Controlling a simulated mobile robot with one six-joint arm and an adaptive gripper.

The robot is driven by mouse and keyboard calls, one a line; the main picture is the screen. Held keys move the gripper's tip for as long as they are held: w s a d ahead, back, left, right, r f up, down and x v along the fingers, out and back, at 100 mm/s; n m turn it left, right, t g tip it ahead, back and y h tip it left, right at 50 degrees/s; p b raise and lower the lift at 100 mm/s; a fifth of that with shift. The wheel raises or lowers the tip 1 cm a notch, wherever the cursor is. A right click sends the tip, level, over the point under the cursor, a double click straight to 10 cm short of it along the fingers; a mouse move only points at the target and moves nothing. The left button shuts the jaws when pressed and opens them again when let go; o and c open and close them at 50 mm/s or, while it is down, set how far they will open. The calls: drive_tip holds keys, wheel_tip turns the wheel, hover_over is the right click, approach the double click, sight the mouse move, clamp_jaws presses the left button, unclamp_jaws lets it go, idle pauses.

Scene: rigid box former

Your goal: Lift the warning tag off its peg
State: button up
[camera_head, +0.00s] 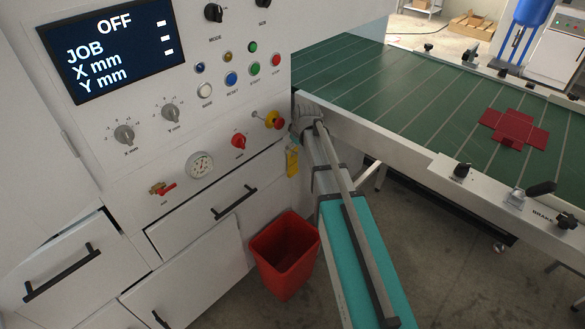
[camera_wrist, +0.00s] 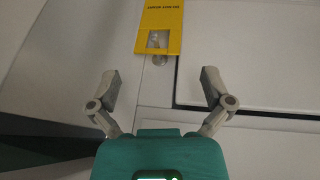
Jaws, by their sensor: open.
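The yellow warning tag (camera_wrist: 160,25) shows at the top of the wrist view, hanging against the pale machine front. It has dark print and a small pale window near its lower edge. In the head view the tag (camera_head: 292,162) hangs low on the panel, right of the drawers and partly beside my arm. My gripper (camera_wrist: 160,83) is open and empty, its two fingers spread left and right below the tag, apart from it. The tag's top is out of the wrist view.
A control panel with a screen (camera_head: 112,48), knobs and buttons is at left. Drawers with black handles (camera_head: 234,203) lie below it. A red bin (camera_head: 285,254) stands on the floor. A green table (camera_head: 400,85) with a red flat box blank (camera_head: 514,129) is at right.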

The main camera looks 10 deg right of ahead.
sight(293, 151)
drive_tip(key=shift+f, duration=0.1)
drive_tip(key=shift+w+b+x, duration=0.2)
drive_tip(key=shift+b+x, duration=2.15)
drive_tip(key=shift+x, duration=0.2)
drive_tip(key=c, duration=0.8)
drive_tip(key=shift+o, duration=0.2)
drive_tip(key=shift+r+p, duration=0.3)
drive_tip(key=shift+r, duration=0.1)
